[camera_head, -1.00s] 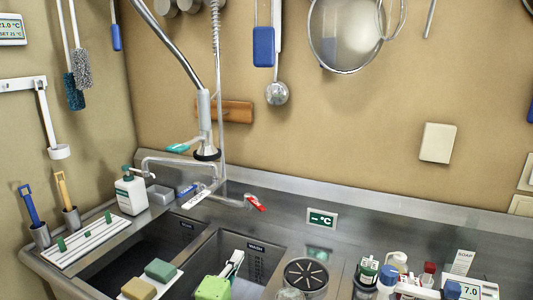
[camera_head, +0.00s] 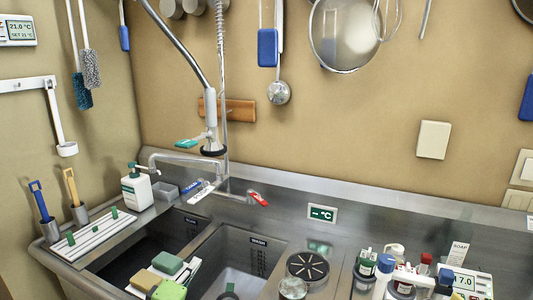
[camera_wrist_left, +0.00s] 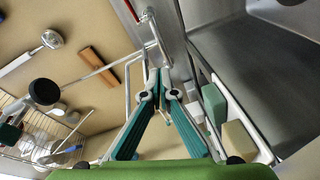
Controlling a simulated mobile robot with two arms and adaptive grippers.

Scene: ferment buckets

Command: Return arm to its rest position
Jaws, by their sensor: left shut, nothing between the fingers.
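My left gripper (camera_head: 192,266) shows at the bottom of the head view, its lime-green body low in the picture over the white sponge tray. In the left wrist view its two teal fingers (camera_wrist_left: 160,78) converge and their tips are together, with nothing between them. A green sponge (camera_head: 167,262) and a tan sponge (camera_head: 145,280) lie beside the gripper body in the head view. The same green sponge (camera_wrist_left: 215,103) and tan sponge (camera_wrist_left: 238,143) sit right of the fingers in the wrist view. My right gripper is not in view.
The tap (camera_head: 180,159) and tall sprayer (camera_head: 210,110) stand behind the sink (camera_head: 246,252). Bottles and a pH display (camera_head: 464,281) crowd the right.

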